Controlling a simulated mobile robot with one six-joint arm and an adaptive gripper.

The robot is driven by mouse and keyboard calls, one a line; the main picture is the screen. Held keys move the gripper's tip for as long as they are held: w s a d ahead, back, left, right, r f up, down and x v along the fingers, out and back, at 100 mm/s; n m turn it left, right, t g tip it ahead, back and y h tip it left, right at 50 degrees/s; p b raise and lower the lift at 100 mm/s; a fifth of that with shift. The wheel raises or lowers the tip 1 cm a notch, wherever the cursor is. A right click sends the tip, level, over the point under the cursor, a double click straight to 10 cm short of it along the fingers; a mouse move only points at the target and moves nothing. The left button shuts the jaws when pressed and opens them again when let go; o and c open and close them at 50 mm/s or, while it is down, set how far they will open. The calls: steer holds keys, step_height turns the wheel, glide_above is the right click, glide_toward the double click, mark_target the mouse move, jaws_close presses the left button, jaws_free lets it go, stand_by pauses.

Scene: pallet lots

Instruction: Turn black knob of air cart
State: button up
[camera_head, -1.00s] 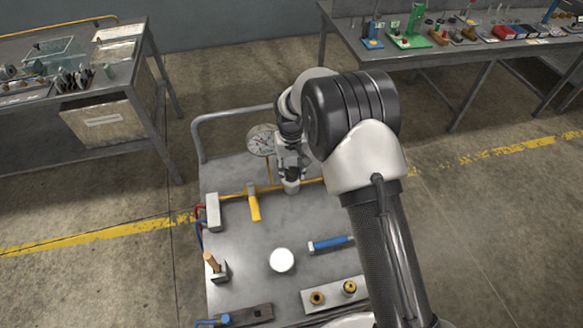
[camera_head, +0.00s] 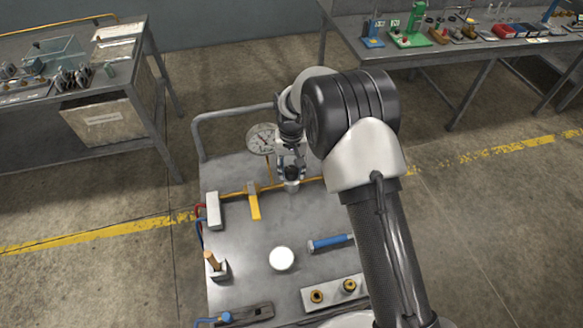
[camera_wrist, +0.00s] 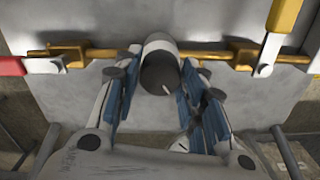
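The black knob (camera_wrist: 160,74) has a white line on its dark face and a pale collar behind it, on the brass pipe (camera_wrist: 95,54) of the air cart (camera_head: 235,240). In the head view the knob (camera_head: 292,184) shows below my gripper (camera_head: 291,166). In the wrist view my gripper (camera_wrist: 160,80) is open, its blue-padded fingers on either side of the knob. The pads are close to the knob's sides; I cannot tell whether they touch it.
A yellow lever (camera_wrist: 283,18) and a red-handled valve (camera_wrist: 30,66) flank the knob on the pipe. A round gauge (camera_head: 262,139) stands behind it. A white disc (camera_head: 282,258) and a blue-handled tool (camera_head: 330,243) lie on the cart top. Benches stand behind.

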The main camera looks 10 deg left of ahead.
mark_target(291, 169)
steer(key=o, duration=0.4)
steer(key=shift+c, duration=0.2)
steer(key=shift+r, duration=0.15)
step_height(291, 169, up, 12)
stand_by(0.6)
